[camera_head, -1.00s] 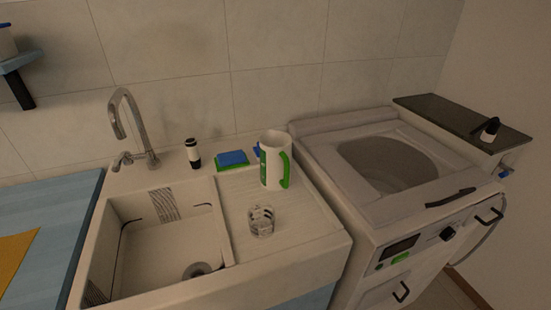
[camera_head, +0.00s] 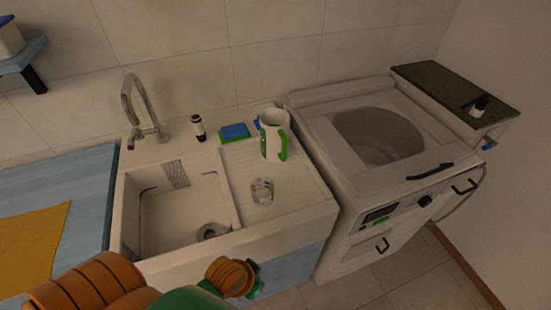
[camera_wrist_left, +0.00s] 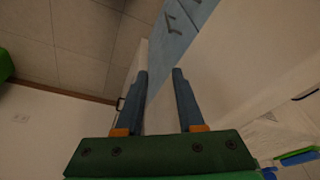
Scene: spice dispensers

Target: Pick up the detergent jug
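A white jug (camera_head: 270,136) with a green handle on its right side stands upright on the ribbed drainboard, right of the sink, in the head view. It looks open at the top. My left arm comes in at the bottom of the head view, well in front of the jug and apart from it; its fingers cannot be made out there. In the left wrist view my left gripper (camera_wrist_left: 159,73) is open, with two blue-grey fingers apart and nothing between them. I cannot make out the jug in that view. My right gripper is not in view.
A clear glass (camera_head: 262,190) stands in front of the jug. A blue and green sponge (camera_head: 235,132) and a dark-and-white bottle (camera_head: 198,127) are behind the sink (camera_head: 140,215). A faucet (camera_head: 142,112) rises at the back. A top-loading washer (camera_head: 345,175) stands to the right.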

